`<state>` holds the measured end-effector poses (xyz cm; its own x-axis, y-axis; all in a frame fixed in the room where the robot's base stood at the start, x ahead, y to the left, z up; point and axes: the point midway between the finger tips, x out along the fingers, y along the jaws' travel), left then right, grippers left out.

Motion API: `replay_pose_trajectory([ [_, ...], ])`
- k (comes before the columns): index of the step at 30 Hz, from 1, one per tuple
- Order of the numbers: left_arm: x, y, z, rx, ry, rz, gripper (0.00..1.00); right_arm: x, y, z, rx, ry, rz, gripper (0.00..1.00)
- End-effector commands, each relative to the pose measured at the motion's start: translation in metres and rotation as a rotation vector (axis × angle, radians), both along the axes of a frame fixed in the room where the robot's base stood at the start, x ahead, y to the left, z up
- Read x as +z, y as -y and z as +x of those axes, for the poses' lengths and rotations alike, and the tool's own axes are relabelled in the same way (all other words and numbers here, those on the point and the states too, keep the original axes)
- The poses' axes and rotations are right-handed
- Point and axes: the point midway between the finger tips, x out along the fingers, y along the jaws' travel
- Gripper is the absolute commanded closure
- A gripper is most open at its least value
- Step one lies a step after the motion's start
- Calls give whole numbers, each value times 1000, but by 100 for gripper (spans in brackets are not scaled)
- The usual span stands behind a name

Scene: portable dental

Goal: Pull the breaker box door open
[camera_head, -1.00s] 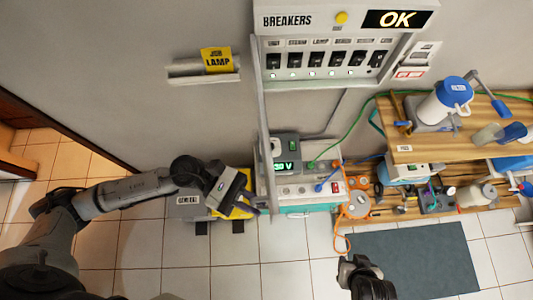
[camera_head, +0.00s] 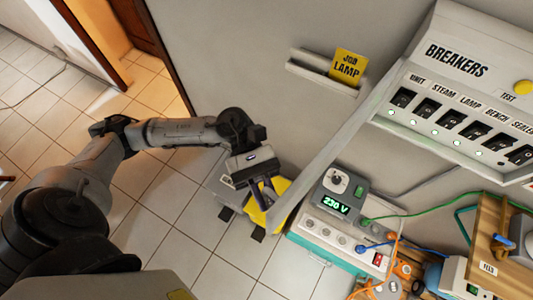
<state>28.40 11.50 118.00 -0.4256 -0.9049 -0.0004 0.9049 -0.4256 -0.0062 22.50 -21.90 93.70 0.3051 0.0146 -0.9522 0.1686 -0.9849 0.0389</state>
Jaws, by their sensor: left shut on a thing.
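The breaker box (camera_head: 447,95) is on the wall at upper right, its row of black switches and green lights exposed. Its grey door (camera_head: 335,145) stands open, swung out from the box's left side and seen nearly edge-on as a long narrow strip. My left gripper (camera_head: 263,190) is at the door's lower, near end, with its fingers shut at the door. The exact spot of the grip is partly hidden by the fingers. My right gripper is out of view.
A yellow job lamp card (camera_head: 347,66) sits in a wall holder left of the box. Below the door stand a 230 V meter unit (camera_head: 337,197) and a socket panel (camera_head: 336,235) with cables. A wooden shelf (camera_head: 490,235) is at right. Tiled floor is clear at left.

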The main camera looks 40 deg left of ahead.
Motion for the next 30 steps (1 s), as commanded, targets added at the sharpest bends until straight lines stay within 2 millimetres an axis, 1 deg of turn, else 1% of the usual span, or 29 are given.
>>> replay_pose_trajectory([
  [4,2,0,0,0,-1,-3,100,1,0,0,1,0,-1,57],
  [5,2,0,0,0,-1,-3,86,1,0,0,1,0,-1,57],
  [7,1,0,0,0,-1,-2,79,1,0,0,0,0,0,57],
  [14,0,0,0,1,0,-1,79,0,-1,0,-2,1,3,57],
  [17,-1,-4,2,2,0,0,79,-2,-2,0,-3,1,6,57],
  [20,-2,-15,7,3,0,1,79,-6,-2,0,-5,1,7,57],
  [23,-3,-31,15,5,-1,3,79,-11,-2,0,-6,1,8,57],
  [30,-2,-75,36,4,-1,2,79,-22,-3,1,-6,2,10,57],
])
